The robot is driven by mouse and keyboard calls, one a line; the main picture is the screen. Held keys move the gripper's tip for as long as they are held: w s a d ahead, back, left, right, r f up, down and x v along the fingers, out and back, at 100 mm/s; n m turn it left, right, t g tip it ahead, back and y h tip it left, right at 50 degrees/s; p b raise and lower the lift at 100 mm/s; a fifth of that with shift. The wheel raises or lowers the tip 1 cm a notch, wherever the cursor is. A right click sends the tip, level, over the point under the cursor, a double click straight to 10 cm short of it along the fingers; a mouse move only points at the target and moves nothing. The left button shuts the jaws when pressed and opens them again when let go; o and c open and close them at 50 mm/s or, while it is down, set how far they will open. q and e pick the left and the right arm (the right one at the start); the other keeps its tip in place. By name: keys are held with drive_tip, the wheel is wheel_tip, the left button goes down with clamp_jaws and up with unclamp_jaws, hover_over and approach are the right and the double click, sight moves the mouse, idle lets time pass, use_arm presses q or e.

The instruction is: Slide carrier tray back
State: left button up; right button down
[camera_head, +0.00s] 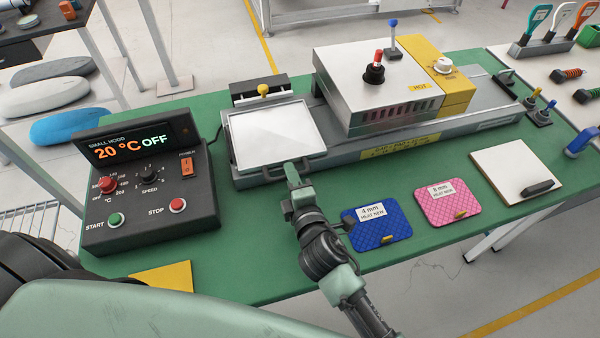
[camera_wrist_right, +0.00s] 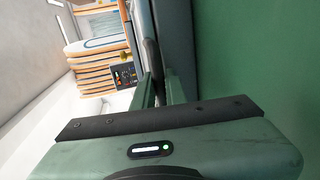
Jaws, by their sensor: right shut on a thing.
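The carrier tray (camera_head: 275,135) is a flat, pale square plate in a grey frame. It sits at the left end of the long metal rail bed (camera_head: 470,112), to the left of the silver heater hood (camera_head: 350,75). A dark bar handle runs along the tray's near edge. My right gripper (camera_head: 294,172) reaches up from below and is shut on this handle. In the right wrist view the fingers (camera_wrist_right: 160,88) close around the dark handle bar (camera_wrist_right: 151,55). My left gripper is not in view.
A control box (camera_head: 150,190) reading 20 °C OFF stands left of the tray. A yellow-knobbed block (camera_head: 262,90) sits behind it. Blue (camera_head: 376,222) and pink (camera_head: 447,202) mats and a notepad (camera_head: 515,172) lie on the green table's right front.

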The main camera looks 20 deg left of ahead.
drive_tip(key=shift+s+a+f, duration=0.1)
drive_tip(key=shift+s+a, duration=0.05)
drive_tip(key=shift+s, duration=0.05)
drive_tip(key=c, duration=1.5)
unclamp_jaws()
drive_tip(key=shift+o, duration=0.2)
drive_tip(key=shift+a, duration=0.1)
drive_tip(key=v, duration=0.8)
